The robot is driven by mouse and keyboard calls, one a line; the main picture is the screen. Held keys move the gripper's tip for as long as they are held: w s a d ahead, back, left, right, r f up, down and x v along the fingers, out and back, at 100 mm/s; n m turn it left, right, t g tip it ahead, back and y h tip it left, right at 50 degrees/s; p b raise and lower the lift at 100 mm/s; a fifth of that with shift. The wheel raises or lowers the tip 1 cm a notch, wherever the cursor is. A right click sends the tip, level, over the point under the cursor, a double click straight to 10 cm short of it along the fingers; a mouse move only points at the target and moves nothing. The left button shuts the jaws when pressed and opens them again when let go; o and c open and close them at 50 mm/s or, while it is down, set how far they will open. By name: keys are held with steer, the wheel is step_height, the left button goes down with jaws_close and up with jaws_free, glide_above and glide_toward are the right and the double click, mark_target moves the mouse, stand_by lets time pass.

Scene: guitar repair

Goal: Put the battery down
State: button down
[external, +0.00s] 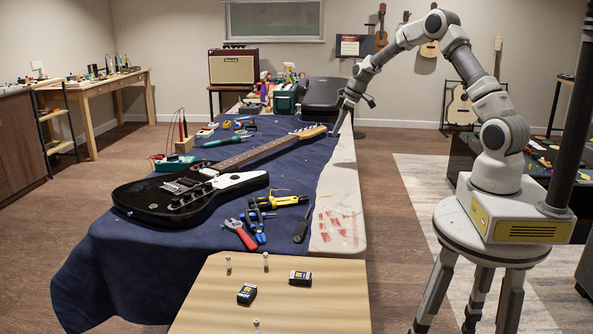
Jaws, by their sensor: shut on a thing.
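My gripper (337,131) points down at the right edge of the blue cloth (100,255), beyond the guitar's headstock. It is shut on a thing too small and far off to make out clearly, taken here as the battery. Two small black block-shaped items, which look like batteries, lie on the light wooden surface in front: one left of centre (247,294) and one farther right (300,278). Both are well away from my gripper.
A black electric guitar (190,196) lies across the cloth. Pliers (241,234), a screwdriver (301,226) and other tools lie near it. A black case (322,95) and a green box (286,99) stand at the table's far end. The wooden surface (330,310) has free room.

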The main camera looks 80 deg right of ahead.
glide_above(305, 167)
steer(key=s, duration=0.2)
steer(key=f, duration=0.3)
steer(key=f+b, duration=0.1)
steer(key=f, duration=0.2)
steer(key=shift+w+d+f, duration=0.15)
steer(key=shift+d+f, duration=0.05)
steer(key=shift+f, duration=0.05)
steer(key=shift+f+b, duration=0.3)
steer(key=shift+f, duration=1.75)
steer(key=shift+f, duration=0.1)
steer(key=shift+f, duration=0.15)
steer(key=c, duration=0.6)
jaws_free()
steer(key=shift+r, duration=0.35)
steer(key=p+v, duration=0.1)
steer(key=v, duration=1)
steer(key=shift+r, duration=0.4)
